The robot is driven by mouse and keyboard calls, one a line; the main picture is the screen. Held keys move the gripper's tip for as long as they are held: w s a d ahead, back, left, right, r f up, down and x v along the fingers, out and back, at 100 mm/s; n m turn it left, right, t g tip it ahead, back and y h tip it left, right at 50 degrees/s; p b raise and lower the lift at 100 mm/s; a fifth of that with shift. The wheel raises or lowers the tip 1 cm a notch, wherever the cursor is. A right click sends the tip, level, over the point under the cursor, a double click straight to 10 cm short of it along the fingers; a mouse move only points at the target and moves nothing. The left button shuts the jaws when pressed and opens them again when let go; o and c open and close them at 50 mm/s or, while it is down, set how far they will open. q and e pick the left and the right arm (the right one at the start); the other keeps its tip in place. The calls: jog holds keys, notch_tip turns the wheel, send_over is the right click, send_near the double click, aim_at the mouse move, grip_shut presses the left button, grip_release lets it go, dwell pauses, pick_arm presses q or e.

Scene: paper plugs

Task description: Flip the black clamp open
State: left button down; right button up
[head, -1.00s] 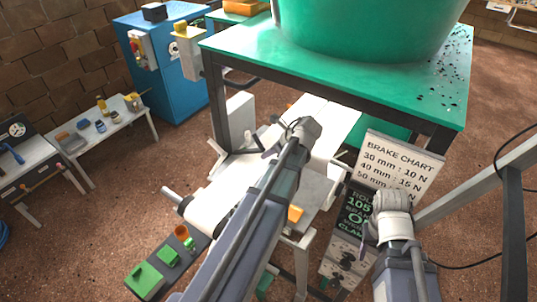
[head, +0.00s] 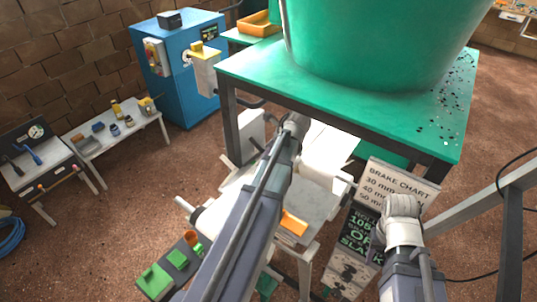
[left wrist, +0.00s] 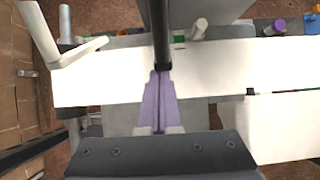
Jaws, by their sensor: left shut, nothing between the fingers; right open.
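A dark bar (left wrist: 160,30) with a rounded tip runs down from the top of the left wrist view, over a white strip; it looks like the black clamp's arm. My left gripper (left wrist: 159,85) is shut and empty, its purple fingers close together with tips at the bar's lower end. I cannot tell whether they touch it. In the head view my left arm hides its fingers and the clamp. My right gripper (head: 377,242) is open in front of the signs, partly hidden by its wrist.
A green table (head: 250,70) with a large green tub (head: 380,40) stands above the white machine. A brake chart sign (head: 388,182) and a dark sign (head: 357,232) are near my right arm. A tray (head: 155,280) with green blocks lies front left.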

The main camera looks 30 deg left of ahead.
pick_arm(q)
jog(key=s+d+r+p, duration=0.1)
jog(key=d, duration=1.1)
jog(key=shift+d, duration=0.3)
jog(key=w+a+f+y+b, duration=0.1)
jog(key=a+y+b, duration=0.2)
jog(key=a, duration=0.8)
jog(key=shift+y+b, duration=0.3)
jog(key=shift+b, duration=0.95)
